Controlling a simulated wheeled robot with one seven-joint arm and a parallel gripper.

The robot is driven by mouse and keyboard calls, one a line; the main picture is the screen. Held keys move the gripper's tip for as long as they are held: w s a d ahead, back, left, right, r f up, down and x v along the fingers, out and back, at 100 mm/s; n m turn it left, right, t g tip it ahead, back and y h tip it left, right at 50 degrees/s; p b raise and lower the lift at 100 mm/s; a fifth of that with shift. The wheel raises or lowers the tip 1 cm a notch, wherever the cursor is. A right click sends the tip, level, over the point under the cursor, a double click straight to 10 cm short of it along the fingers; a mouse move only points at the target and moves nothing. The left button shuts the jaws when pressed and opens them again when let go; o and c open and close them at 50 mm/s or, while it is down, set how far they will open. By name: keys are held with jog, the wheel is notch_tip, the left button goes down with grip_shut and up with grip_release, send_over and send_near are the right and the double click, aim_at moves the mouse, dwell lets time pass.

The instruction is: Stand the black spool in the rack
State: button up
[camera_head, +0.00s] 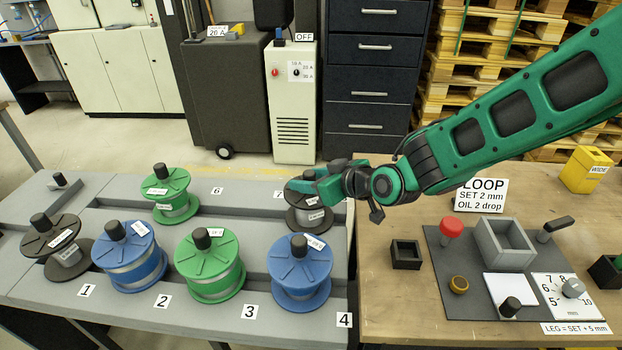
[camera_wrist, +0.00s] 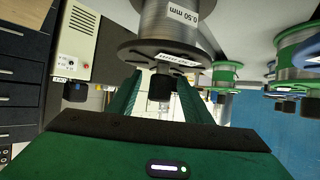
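A black spool with grey wire (camera_head: 308,218) stands at the back right of the grey rack (camera_head: 240,197), by the label 7. Its black knob (camera_wrist: 160,88) shows between my fingers in the wrist view, below a flange and a drum marked 0.50 mm. My gripper (camera_head: 316,183) is at the top of this spool. Its two green fingers (camera_wrist: 158,92) are apart, with a gap visible on each side of the knob. A second black spool (camera_head: 52,238) is at the rack's front left, near label 1, and looks tilted. The spool's underside is hidden.
Blue spools (camera_head: 130,258) (camera_head: 300,270) and green spools (camera_head: 209,263) (camera_head: 170,195) occupy other rack places. Space near label 6 is clear. On the wooden table (camera_head: 390,310) at right are a small black box (camera_head: 406,254) and a dark mat (camera_head: 440,285) with fittings.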

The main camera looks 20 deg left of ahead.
jog(key=v, duration=1)
jog(key=shift+d, duration=0.35)
jog(key=shift+s+r, duration=0.1)
jog(key=d+m+h, duration=0.9)
jog(key=d, duration=2.4)
jog(key=s+d+m+g+h, duration=0.1)
jog(key=s+d+m+g, duration=0.5)
jog(key=s+d, duration=1.3)
jog(key=s+f+m, duration=0.1)
jog(key=s+m, duration=0.2)
jog(key=shift+s+m, duration=0.3)
jog(key=shift+s, duration=0.1)
jog(key=shift+d, duration=0.15)
